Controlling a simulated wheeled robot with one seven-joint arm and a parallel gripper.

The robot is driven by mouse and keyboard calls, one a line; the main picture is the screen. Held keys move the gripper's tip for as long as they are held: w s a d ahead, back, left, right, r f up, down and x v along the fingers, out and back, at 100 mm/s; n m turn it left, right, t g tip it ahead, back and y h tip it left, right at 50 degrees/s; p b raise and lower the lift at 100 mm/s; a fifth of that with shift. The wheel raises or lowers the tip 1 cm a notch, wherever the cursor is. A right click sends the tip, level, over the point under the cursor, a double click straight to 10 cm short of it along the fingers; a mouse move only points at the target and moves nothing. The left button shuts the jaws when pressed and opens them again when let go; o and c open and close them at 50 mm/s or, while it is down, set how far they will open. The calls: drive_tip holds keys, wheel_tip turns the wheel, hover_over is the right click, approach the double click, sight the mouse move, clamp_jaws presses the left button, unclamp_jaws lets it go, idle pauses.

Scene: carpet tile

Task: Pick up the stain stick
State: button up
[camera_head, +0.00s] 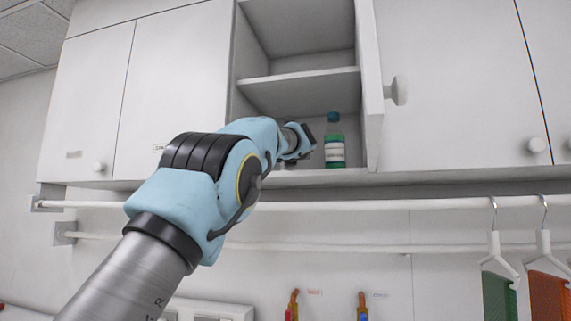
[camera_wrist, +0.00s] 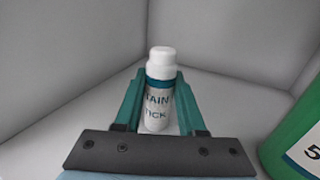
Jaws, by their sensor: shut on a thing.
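The stain stick (camera_wrist: 157,102) is a small white upright tube with a rounded cap and dark lettering, seen in the wrist view. My gripper (camera_wrist: 160,112) has its teal fingers on either side of the tube and is shut on it. In the head view my gripper (camera_head: 303,145) reaches into the lower compartment of the open cabinet (camera_head: 298,95). The stain stick is hidden there behind my gripper and wrist. I cannot tell whether its base touches the cabinet floor.
A green bottle (camera_head: 334,143) with a white label stands just right of my gripper; it also shows in the wrist view (camera_wrist: 300,135). The open door (camera_head: 370,85) is on the right, a shelf (camera_head: 300,90) above. Rails (camera_head: 400,204) and hangers (camera_head: 497,260) are below.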

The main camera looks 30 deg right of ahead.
clamp_jaws()
drive_tip(key=shift+r, duration=0.15)
